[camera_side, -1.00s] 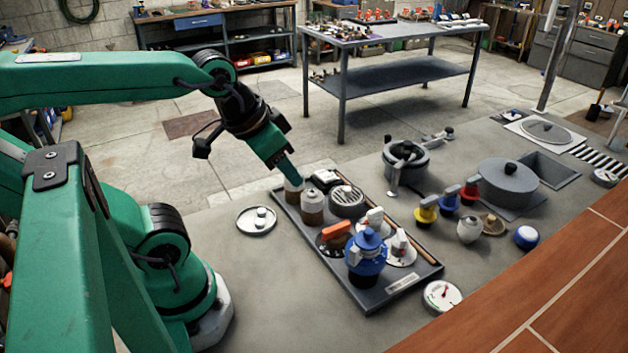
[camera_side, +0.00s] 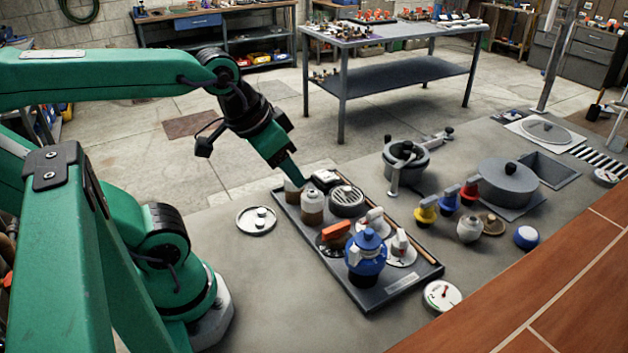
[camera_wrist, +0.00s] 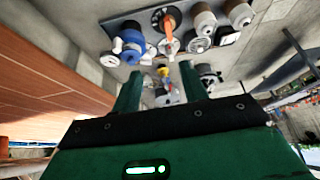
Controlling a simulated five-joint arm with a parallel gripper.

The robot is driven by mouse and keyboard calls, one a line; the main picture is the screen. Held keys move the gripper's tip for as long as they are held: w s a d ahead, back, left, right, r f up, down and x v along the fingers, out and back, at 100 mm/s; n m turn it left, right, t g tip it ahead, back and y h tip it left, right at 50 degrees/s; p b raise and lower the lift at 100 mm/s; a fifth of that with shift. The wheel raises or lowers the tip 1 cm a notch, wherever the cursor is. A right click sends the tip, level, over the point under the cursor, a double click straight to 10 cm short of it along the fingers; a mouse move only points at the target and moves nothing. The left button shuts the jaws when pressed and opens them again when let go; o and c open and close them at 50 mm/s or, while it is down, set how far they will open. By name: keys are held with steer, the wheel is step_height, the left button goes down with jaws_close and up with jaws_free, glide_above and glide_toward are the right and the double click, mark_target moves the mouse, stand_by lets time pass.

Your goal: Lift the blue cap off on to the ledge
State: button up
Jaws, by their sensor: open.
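A blue fitting with a domed blue cap (camera_side: 369,240) stands upright at the near end of the dark tray (camera_side: 400,293). It also shows at the upper left of the wrist view (camera_wrist: 131,42). A separate low, round blue-topped piece (camera_side: 526,236) sits on the grey floor near the ledge. The ledge (camera_side: 560,310) is the reddish-brown tiled surface at lower right. My gripper (camera_side: 298,184) is above the far left end of the tray, apart from both blue things. In the wrist view my gripper's two fingers (camera_wrist: 161,88) are spread with nothing held between them.
The tray also holds brown-and-white jars (camera_side: 312,207), a slotted grey round (camera_side: 347,200) and an orange-handled valve (camera_side: 335,232). Yellow, blue and red-topped fittings, a pot (camera_side: 507,182) and a gauge (camera_side: 442,295) stand to the right.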

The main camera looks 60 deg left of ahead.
steer(key=w, duration=0.1)
steer(key=g, duration=0.6)
glide_above(368, 231)
steer(key=shift+f, duration=2.3)
steer(key=shift+f, duration=0.1)
steer(key=shift+f, duration=1.2)
steer(key=shift+f, duration=0.1)
steer(key=shift+f, duration=2.5)
steer(key=shift+c, duration=0.2)
